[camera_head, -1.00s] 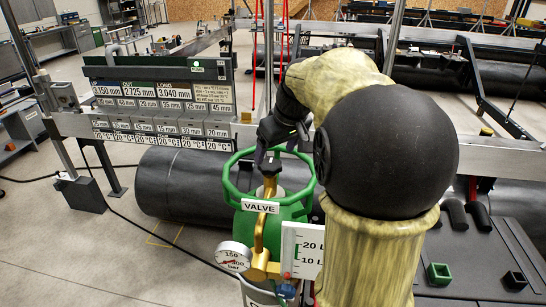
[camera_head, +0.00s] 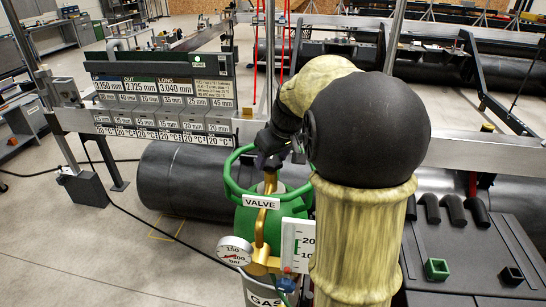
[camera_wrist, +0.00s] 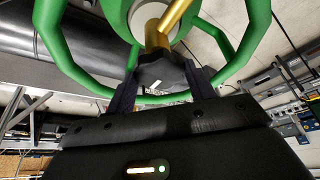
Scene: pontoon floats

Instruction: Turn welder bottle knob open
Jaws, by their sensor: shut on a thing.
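The green welder bottle (camera_head: 262,232) with a "VALVE" label stands upright, with a green ring guard (camera_head: 232,186) around its top. A brass valve stem (camera_head: 269,187) rises inside the ring. The dark knob sits on top of this stem and is mostly hidden by my gripper in the head view; the knob also shows in the wrist view (camera_wrist: 162,73). My gripper (camera_wrist: 162,88) comes down from above, with one dark finger on each side of the knob, shut on it.
A pressure gauge (camera_head: 234,250) and a white scale plate (camera_head: 298,245) stick out at the bottle's front. The green ring closely surrounds the knob. A large dark float cylinder (camera_head: 180,180) lies behind. A dark tray with small square cups (camera_head: 437,268) is at the right.

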